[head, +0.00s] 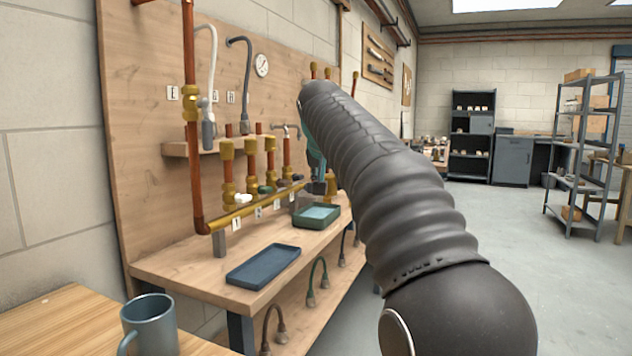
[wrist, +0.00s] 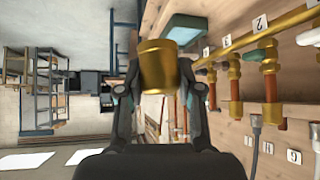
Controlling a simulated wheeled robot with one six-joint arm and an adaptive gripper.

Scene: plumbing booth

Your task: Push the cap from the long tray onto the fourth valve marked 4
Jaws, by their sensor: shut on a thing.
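In the wrist view my gripper (wrist: 160,88) is shut on a brass cap (wrist: 159,62), with one finger on each side. In the head view my gripper (head: 319,186) shows only partly beyond my arm, near the right end of the brass manifold (head: 262,204); the cap cannot be made out there. The long dark blue tray (head: 263,267) lies empty on the bench. The manifold's number plates recede to the right; the far plate (wrist: 206,51), probably 4, is too small to read. A brass fitting (wrist: 210,76) stands by it, right of the held cap and apart from it.
A green tray (head: 316,216) sits on the bench near my gripper. Copper pipes with brass tops (head: 250,146) rise behind the manifold. A grey mug (head: 150,325) stands on the front table. The floor (head: 480,240) to the right is open.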

